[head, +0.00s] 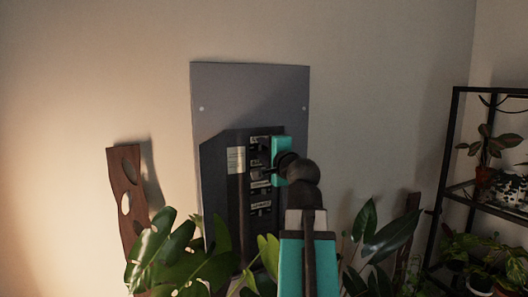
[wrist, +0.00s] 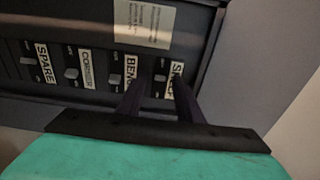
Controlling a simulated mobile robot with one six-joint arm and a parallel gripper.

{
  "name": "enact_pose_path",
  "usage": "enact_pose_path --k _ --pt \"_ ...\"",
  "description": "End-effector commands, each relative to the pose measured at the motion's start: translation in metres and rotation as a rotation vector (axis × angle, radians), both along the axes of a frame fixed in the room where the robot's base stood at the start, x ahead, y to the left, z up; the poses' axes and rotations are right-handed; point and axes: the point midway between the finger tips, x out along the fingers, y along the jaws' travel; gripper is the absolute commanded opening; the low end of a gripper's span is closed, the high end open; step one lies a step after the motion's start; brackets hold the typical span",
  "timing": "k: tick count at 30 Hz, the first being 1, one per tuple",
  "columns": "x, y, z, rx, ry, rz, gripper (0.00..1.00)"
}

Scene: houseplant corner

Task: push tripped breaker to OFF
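The breaker panel (head: 230,190) is a dark box on a grey backing board on the wall. In the wrist view its face (wrist: 60,100) shows a row of small toggles with labels. I read SPARE (wrist: 43,62), BENCH (wrist: 131,73) and what looks like SHELF (wrist: 176,80); another label (wrist: 87,69) is blurred. The toggles sit at differing heights, and I cannot tell which breaker is tripped. My gripper (wrist: 160,88) is at the panel face, its two dark fingers apart, with a toggle (wrist: 160,78) visible between them. Contact is unclear. The gripper also shows in the head view (head: 266,165).
Broad-leaved plants (head: 185,255) stand below and in front of the panel. A brown wooden board (head: 128,190) with holes is at left. A black shelf rack (head: 447,165) with potted plants stands at right. The wall beside the panel is clear.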

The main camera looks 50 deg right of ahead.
Motion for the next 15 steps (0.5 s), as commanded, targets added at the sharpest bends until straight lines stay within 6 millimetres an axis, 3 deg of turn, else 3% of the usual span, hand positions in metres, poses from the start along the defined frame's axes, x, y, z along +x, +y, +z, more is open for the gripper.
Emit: enact_pose_path --k 15 --pt "-0.047 0.021 -0.004 -0.002 -0.001 -0.002 0.33"
